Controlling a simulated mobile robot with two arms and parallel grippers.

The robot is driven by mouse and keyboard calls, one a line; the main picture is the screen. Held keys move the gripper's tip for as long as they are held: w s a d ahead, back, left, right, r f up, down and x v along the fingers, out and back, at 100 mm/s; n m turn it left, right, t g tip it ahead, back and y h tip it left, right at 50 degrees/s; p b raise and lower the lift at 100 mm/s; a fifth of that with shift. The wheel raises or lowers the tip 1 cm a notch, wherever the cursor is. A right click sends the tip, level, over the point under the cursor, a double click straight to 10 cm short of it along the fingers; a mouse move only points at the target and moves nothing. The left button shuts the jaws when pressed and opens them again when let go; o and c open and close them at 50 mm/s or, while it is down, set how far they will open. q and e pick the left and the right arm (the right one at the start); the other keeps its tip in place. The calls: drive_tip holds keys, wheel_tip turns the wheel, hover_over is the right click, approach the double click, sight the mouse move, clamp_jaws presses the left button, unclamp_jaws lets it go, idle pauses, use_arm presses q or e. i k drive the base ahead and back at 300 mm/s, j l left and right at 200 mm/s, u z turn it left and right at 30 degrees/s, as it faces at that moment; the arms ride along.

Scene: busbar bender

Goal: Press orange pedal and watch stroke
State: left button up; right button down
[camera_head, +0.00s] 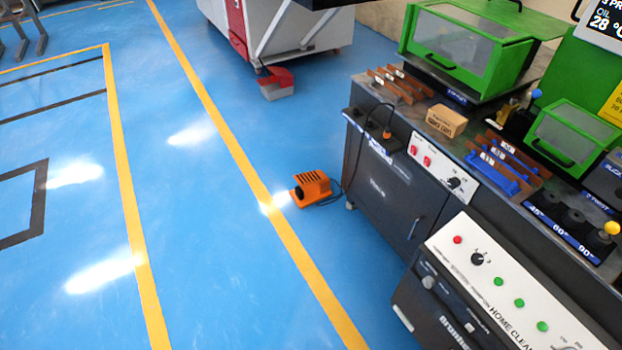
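An orange pedal (312,188) with a slotted hood and a dark opening stands on the blue floor. It sits just right of a yellow floor line, in front of the dark machine cabinet (385,195). A dark cable runs from the pedal toward the cabinet. The busbar machine on top carries a large green guard (465,48) with a clear window and a smaller green guard (572,137). Neither of my grippers is in view.
A white control panel (500,285) with knobs and green buttons juts out at the lower right. Copper bars (400,84) and a small cardboard box (446,121) lie on the bench. A grey-and-red machine (285,25) stands behind. The blue floor left of the pedal is clear.

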sight(312, 177)
drive_tip(key=z, duration=0.4)
drive_tip(key=i+j+z, duration=0.75)
drive_tip(key=j, duration=0.25)
drive_tip(key=i+j, duration=0.2)
drive_tip(key=j, duration=0.15)
drive_tip(key=i+j, duration=0.2)
drive_tip(key=j, duration=0.2)
drive_tip(key=i+j+z, duration=0.1)
drive_tip(key=j, duration=0.25)
drive_tip(key=i+j, duration=0.45)
drive_tip(key=j, duration=0.3)
drive_tip(key=i+j+z, duration=0.1)
drive_tip(key=j, duration=0.3)
drive_tip(key=i, duration=0.1)
